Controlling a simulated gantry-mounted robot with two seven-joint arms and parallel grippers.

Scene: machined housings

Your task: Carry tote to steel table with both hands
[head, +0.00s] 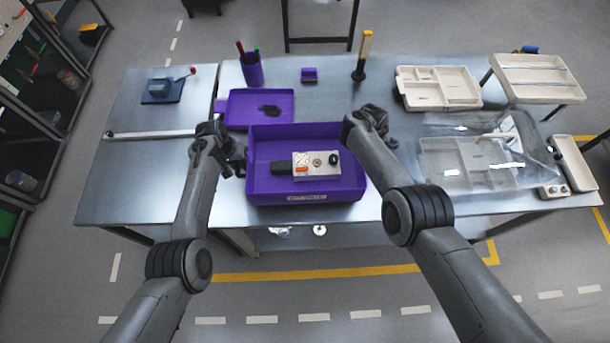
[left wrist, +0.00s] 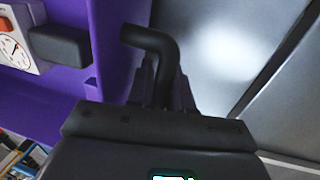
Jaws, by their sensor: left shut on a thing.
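The purple tote (head: 275,190) sits near the front of the steel table (head: 350,213), with a pale housing (head: 317,166) and its black block inside. My left gripper (head: 236,160) is at the tote's left side. In the left wrist view its fingers (left wrist: 160,88) are closed around a bent black handle (left wrist: 150,38) beside the purple tote wall (left wrist: 112,30). My right gripper (head: 370,122) is by the tote's far right corner. Its fingers are dark and partly hidden by its arm, so I cannot tell whether it holds anything.
Behind the tote are a purple tray (head: 260,95), a purple cup of pens (head: 253,70) and a yellow-topped tool (head: 364,50). Beige divided trays (head: 438,73) and a clear cover (head: 490,190) occupy the right. A pale bar (head: 150,134) lies left of the tote.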

